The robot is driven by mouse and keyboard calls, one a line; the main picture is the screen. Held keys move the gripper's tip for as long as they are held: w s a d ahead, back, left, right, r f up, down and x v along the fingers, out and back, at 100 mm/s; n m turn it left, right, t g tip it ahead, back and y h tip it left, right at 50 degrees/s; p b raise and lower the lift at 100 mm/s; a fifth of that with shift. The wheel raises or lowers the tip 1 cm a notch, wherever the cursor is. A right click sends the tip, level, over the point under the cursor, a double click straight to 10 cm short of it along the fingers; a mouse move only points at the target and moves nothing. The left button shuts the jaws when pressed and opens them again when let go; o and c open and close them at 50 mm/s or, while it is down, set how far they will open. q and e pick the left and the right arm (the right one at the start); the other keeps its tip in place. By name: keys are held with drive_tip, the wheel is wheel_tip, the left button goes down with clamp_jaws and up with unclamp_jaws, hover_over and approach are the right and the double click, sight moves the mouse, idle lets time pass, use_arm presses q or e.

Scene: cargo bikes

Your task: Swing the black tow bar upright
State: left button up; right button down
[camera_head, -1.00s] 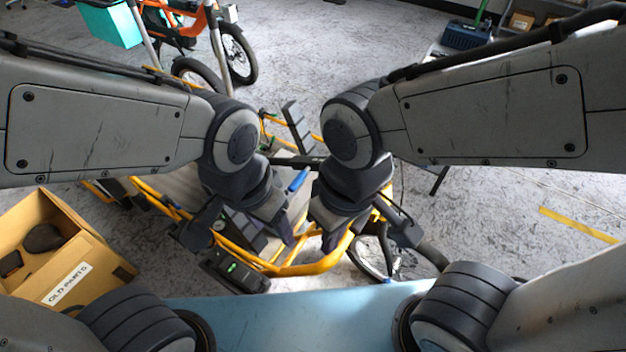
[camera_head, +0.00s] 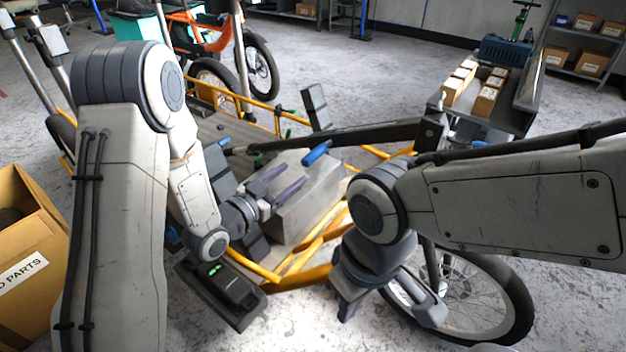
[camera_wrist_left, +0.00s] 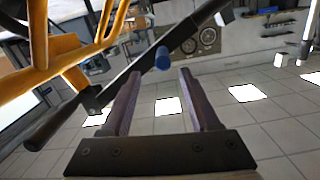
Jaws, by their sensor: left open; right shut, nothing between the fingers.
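The black tow bar (camera_head: 365,133) lies roughly level across the yellow cargo bike (camera_head: 290,277) in the head view, ending in a dark block at right. In the left wrist view the bar (camera_wrist_left: 190,32) runs diagonally. A blue grip (camera_head: 316,153) is near its middle; it also shows in the wrist view (camera_wrist_left: 162,58), just beyond and between my left fingertips. My left gripper (camera_head: 294,176) is open, its fingers pointing toward the grip, with nothing held. My right gripper (camera_head: 350,305) hangs down near the front wheel, shut and empty; its fingertips are hard to make out.
A grey box (camera_head: 300,205) sits on the bike's bed below my left fingers. The bike's spoked wheel (camera_head: 515,300) is at lower right. A cardboard parts box (camera_head: 40,235) is at left. A bench with cartons (camera_head: 485,100) stands at back right. An orange bike (camera_head: 215,40) is behind.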

sight(313, 157)
use_arm(q)
drive_tip(key=shift+t, duration=0.3)
drive_tip(key=b+x, duration=0.1)
drive_tip(key=x, duration=0.4)
drive_tip(key=b+x, duration=0.1)
drive_tip(key=x, duration=0.4)
drive_tip(key=shift+a+f, duration=0.1)
drive_tip(key=shift+f, duration=0.1)
use_arm(e)
wheel_tip(313, 157, down, 3)
drive_tip(key=shift+f, duration=0.1)
use_arm(q)
clamp_jaws()
idle(0.7)
